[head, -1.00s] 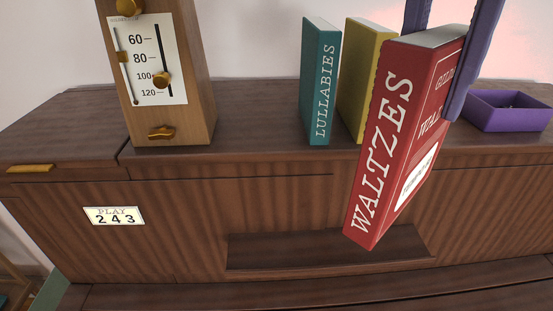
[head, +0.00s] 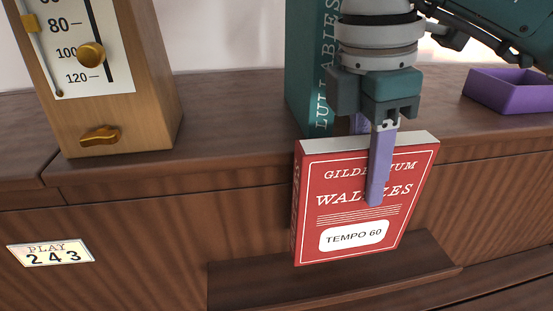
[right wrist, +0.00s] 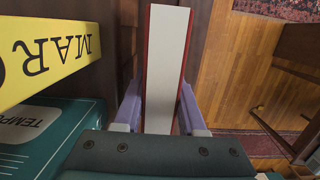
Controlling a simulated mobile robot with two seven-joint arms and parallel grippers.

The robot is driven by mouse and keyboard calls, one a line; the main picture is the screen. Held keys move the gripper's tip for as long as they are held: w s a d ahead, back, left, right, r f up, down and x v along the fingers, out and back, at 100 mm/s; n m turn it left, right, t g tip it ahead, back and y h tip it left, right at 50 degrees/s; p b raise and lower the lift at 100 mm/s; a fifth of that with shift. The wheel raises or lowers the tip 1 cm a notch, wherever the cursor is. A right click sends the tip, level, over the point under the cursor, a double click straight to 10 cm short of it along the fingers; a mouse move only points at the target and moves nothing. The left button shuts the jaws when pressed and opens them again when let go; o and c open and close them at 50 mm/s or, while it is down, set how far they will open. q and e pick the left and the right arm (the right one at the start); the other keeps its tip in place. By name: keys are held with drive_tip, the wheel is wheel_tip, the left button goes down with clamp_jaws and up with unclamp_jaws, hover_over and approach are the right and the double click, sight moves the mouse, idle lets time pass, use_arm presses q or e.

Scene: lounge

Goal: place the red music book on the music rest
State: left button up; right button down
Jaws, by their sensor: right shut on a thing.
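The red music book (head: 345,170), with "WALTZES" and "TEMPO 60" on its cover, is nearly upright with its front cover facing me. My right gripper (head: 374,180) is shut on it from above, with one purple finger across the cover and the other mostly hidden behind. In the right wrist view the white page edge (right wrist: 166,60) lies between both fingers (right wrist: 160,95). The music rest, a dark wooden ledge (head: 240,285), is just below the book; I cannot tell whether the book touches it. My left gripper is not in view.
A teal book (head: 305,80) stands on the top behind the red one. A yellow book (right wrist: 45,55) shows in the right wrist view. A wooden metronome (head: 125,100) stands left, a purple tray (head: 510,92) right. A "PLAY 243" card (head: 52,252) is on the front panel.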

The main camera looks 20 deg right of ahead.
sight(356, 211)
wheel_tip(356, 211, down, 5)
drive_tip(key=shift+f, duration=0.55)
drive_tip(key=shift+f, duration=0.15)
drive_tip(key=c, duration=0.8)
unclamp_jaws()
drive_tip(key=shift+o, duration=0.2)
